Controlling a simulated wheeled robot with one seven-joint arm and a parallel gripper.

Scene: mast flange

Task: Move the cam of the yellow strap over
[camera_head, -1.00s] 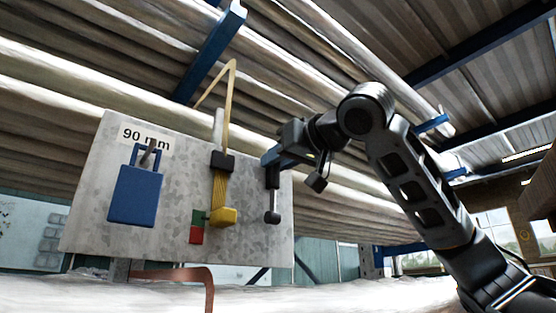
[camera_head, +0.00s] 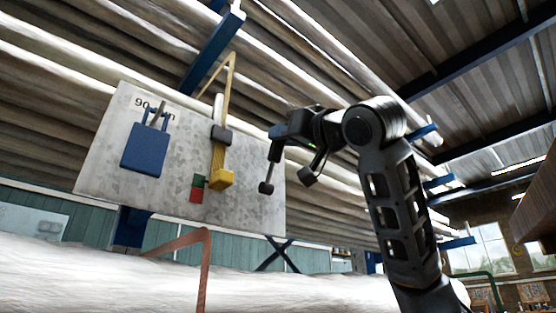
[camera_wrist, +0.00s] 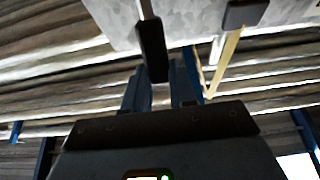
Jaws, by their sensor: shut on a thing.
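The yellow strap (camera_head: 219,157) hangs down the grey metal plate in the head view. A dark buckle block (camera_head: 222,134) sits near its top and a yellow block (camera_head: 221,180) at its lower end; which is the cam I cannot tell. A thin yellow band rises above in a bent loop, also seen in the wrist view (camera_wrist: 224,62). My gripper (camera_head: 275,140) is right of the strap, apart from it, at the plate's right side. Its blue fingers are shut on a dark handle (camera_wrist: 152,50) with a thin rod and dark knob (camera_head: 266,187) below. The exact contact is partly hidden.
The plate (camera_head: 110,165) is marked 90 mm. A blue block (camera_head: 145,148) hangs on its left. A green and red marker (camera_head: 198,189) is beside the yellow block. White-wrapped pipes run behind and below; a blue beam (camera_head: 213,52) crosses above. A brownish bent strip (camera_head: 204,265) stands below.

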